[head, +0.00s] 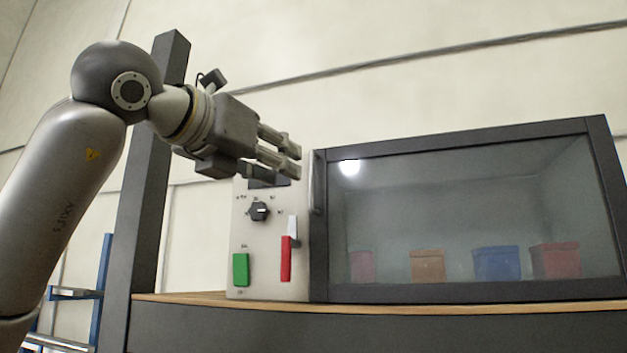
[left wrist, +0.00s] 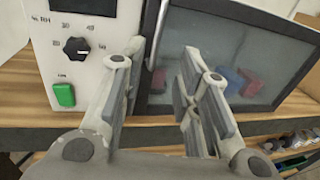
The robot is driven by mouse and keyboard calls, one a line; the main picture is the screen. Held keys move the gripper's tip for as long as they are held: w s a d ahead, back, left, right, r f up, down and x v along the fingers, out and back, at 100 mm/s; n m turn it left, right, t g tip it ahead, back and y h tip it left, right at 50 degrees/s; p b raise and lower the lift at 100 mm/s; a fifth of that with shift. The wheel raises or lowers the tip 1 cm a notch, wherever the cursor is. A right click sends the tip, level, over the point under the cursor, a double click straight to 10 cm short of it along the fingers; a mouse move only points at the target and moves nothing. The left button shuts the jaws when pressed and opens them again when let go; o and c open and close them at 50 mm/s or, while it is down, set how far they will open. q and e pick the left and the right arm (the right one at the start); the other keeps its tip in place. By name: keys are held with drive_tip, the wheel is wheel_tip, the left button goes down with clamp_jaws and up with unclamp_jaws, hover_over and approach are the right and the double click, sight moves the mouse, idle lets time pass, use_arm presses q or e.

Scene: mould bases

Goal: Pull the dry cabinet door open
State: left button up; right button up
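The dry cabinet door (head: 470,215) has a dark frame around a glass pane and looks shut. Its upright metal handle (head: 317,183) is on the door's left edge, next to the control panel. In the left wrist view the handle (left wrist: 157,35) appears between and beyond my fingertips. My left gripper (head: 292,161) is open and empty, in front of the upper panel, with its fingers pointing right towards the handle. The left wrist view shows its fingers (left wrist: 165,58) spread apart; contact with the handle does not show. My right gripper is in neither view.
The pale control panel (head: 270,270) has a black knob (head: 259,211), a green switch (head: 240,269) and a red lever (head: 286,258). Several coloured boxes stand behind the glass. The cabinet sits on a wooden bench top (head: 450,307). A dark post (head: 150,200) stands at left.

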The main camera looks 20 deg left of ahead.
sight(310, 179)
use_arm(q)
drive_tip(key=p+x, duration=0.2)
drive_tip(key=x, duration=0.2)
drive_tip(key=p+x, duration=0.3)
drive_tip(key=x, duration=0.2)
drive_tip(key=shift+w+a+r, duration=0.2)
drive_tip(key=shift+w, duration=0.05)
drive_tip(key=shift+w+d+f+p, duration=0.15)
drive_tip(key=shift+w+p, duration=0.15)
drive_tip(key=shift+w, duration=0.3)
drive_tip(key=shift+c, duration=0.2)
clamp_jaws()
